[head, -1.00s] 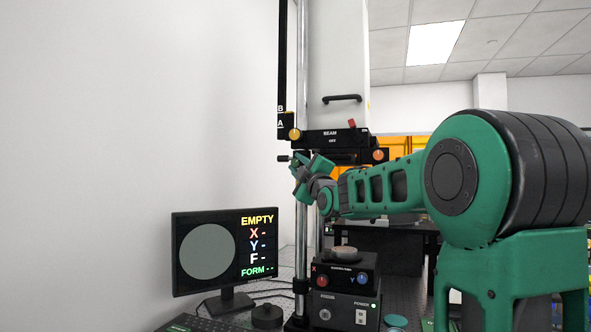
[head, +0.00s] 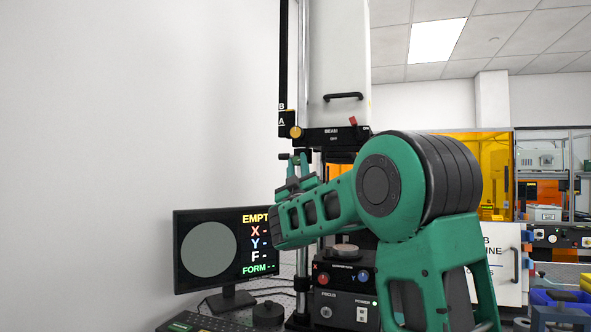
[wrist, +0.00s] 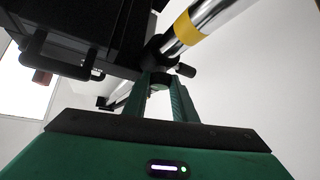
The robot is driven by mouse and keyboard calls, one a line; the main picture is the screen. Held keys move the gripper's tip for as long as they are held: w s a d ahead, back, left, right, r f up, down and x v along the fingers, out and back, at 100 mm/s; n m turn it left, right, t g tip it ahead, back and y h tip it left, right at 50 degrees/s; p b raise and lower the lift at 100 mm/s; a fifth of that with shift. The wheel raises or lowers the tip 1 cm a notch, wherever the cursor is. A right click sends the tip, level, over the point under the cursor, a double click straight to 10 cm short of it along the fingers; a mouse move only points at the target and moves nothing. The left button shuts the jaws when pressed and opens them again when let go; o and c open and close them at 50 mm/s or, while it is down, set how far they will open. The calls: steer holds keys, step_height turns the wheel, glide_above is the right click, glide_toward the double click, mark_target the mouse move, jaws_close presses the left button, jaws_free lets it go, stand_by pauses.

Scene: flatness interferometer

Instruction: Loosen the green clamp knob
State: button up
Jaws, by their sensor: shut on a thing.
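In the head view my gripper (head: 298,160) stands upright at the column, just below the instrument's beam head (head: 335,137). The knob cannot be made out there.
A black side handle (wrist: 186,70) sticks out from the collar. The monitor (head: 222,250) reads EMPTY, partly covered by my arm. The stage box (head: 345,278) with red and blue knobs stands below. A white wall is at left.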

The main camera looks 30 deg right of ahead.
steer(key=shift+w+a+f+m+g+h, duration=0.15)
steer(key=shift+m+g+h, duration=0.25)
steer(key=shift+m+h, duration=0.65)
steer(key=shift+m+g+h, duration=0.6)
steer(key=shift+m+h, duration=0.25)
steer(key=shift+m, duration=0.5)
steer(key=o, duration=1)
steer(key=shift+w, duration=0.15)
steer(key=shift+o, duration=0.2)
